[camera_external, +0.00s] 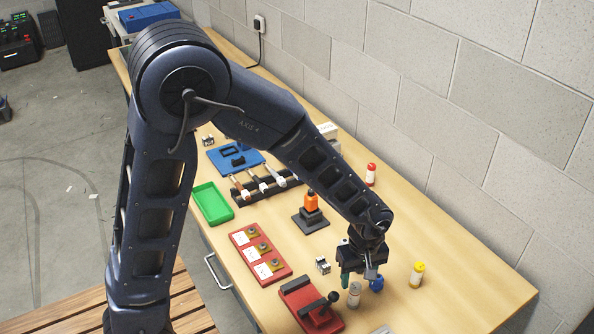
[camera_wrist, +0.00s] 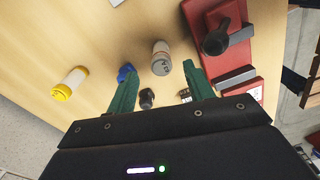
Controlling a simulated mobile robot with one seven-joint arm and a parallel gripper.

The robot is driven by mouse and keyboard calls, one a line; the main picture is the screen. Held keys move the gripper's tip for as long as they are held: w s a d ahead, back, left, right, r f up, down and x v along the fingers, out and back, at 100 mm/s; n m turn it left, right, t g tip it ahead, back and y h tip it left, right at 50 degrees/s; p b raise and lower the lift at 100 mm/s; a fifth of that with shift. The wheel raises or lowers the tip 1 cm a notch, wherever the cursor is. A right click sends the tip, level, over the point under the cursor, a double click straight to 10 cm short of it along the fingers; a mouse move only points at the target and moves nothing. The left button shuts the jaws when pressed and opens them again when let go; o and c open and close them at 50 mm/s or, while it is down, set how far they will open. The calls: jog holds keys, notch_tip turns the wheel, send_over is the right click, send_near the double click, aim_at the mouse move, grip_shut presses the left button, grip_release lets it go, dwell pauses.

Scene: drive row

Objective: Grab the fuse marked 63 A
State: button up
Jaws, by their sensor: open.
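Several short cylinders that look like fuses stand or lie on the wooden bench. A grey-capped one (camera_external: 354,294) is just in front of my gripper (camera_external: 358,276); in the wrist view the grey-capped one (camera_wrist: 161,50) shows beyond and between the fingertips, with marks on its end too small to read. A yellow-capped one (camera_external: 417,275) is to the right, and also shows in the wrist view (camera_wrist: 70,84). A red-capped one (camera_external: 370,174) is farther back. I cannot tell which is marked 63 A. My gripper (camera_wrist: 158,72) is open, with green fingers and nothing held.
A blue object (camera_external: 376,284) is close beside the fingers. A red block with a black handle (camera_external: 312,306) is left of the grey-capped cylinder. A red panel (camera_external: 260,254), an orange-topped stand (camera_external: 311,212) and a green tray (camera_external: 211,203) are farther left. The wall borders the bench's right side.

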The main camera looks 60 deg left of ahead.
aim_at(356, 285)
jog(key=shift+a+f, duration=0.2)
jog(key=shift+f, duration=3)
jog(key=c, duration=1.1)
